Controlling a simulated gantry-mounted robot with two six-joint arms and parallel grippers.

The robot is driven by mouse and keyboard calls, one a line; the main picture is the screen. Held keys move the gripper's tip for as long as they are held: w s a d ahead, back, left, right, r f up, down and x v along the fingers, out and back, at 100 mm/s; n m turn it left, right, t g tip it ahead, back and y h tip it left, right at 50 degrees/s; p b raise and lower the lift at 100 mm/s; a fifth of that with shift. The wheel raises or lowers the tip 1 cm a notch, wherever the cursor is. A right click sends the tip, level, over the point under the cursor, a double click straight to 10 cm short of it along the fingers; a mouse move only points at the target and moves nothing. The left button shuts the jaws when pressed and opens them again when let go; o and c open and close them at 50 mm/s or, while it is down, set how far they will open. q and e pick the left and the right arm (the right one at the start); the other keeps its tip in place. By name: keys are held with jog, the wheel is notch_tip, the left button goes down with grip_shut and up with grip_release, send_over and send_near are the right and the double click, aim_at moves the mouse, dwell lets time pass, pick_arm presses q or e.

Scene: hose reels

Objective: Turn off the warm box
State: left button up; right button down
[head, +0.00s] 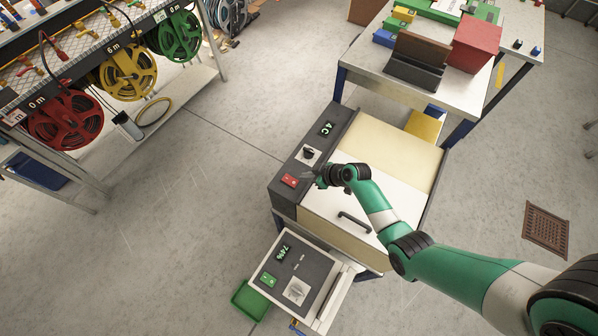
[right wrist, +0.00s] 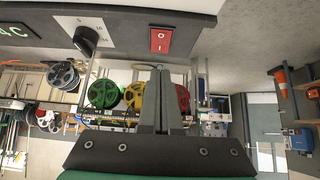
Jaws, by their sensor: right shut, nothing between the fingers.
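The warm box (head: 322,217) appears to be the large pale box with a dark control panel, lid and black handle. Its panel carries a lit display (head: 327,128) reading 4C, a black knob (head: 308,153) and a red rocker switch (head: 290,180). In the right wrist view the red switch (right wrist: 160,40) shows O and I marks, and the knob (right wrist: 87,37) is left of it. My right gripper (head: 307,175) is shut and empty, close beside the switch; whether it touches cannot be told. In the wrist view its fingertips (right wrist: 160,72) show below the switch. My left gripper is out of view.
A smaller unit (head: 285,270) with a 74% display and green switch stands in front. A table (head: 400,90) with boxes stands behind. A rack with red, yellow and green hose reels (head: 130,72) is at left. The floor between is clear.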

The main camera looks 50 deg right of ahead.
pick_arm(q)
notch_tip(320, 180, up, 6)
jog(key=p, duration=0.4)
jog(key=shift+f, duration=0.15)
pick_arm(e)
jog(key=v, duration=0.5)
jog(key=shift+s, duration=0.65)
